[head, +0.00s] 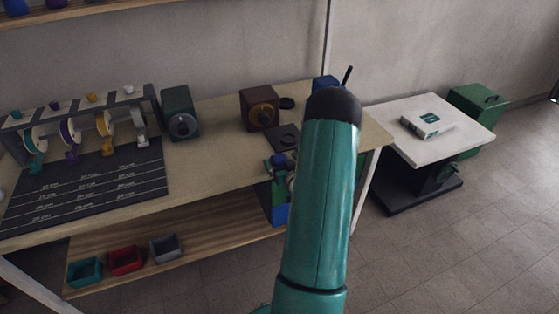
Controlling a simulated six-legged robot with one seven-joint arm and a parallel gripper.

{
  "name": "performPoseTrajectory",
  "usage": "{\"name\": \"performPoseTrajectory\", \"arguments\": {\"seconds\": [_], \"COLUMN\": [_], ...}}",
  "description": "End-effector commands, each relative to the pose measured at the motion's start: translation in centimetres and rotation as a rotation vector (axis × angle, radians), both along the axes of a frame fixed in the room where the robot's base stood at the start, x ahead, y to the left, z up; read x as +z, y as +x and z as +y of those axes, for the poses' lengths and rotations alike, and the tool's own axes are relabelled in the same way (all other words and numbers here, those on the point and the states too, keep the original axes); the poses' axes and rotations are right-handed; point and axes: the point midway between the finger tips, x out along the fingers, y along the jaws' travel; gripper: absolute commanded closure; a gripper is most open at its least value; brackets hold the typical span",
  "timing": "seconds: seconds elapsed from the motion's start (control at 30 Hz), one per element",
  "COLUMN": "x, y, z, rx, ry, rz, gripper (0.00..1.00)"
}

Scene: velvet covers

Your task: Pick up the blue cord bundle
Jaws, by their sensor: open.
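I cannot make out a blue cord bundle for certain. A small blue piece (278,159) shows at the bench's front edge, just left of my arm, among grey and green shapes too small to tell apart. My teal arm rises through the middle of the head view to a dark rounded joint and covers part of the bench. My gripper's fingers cannot be seen.
The bench (215,122) carries a spool rack (75,125), a dark marked board (90,190), a green box (180,113) and a brown box (259,108). Several small bins (125,260) sit on the lower shelf.

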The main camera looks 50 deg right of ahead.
Motion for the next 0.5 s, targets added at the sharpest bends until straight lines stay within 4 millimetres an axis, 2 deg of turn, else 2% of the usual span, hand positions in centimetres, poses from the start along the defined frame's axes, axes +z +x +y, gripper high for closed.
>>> {"name": "performPoseTrajectory", "arguments": {"seconds": [0.17,0.4,0.43,0.5], "x": [-0.5,-0.4,-0.4,-0.4], "y": [1.9,2.1,2.1,2.1], "z": [-1.2,-1.3,-1.3,-1.3], "rx": [0.000,0.000,0.000,0.000], "ry": [0.000,0.000,0.000,0.000], "rz": [0.000,0.000,0.000,0.000], "gripper": [0.10,0.10,0.12,0.26]}}
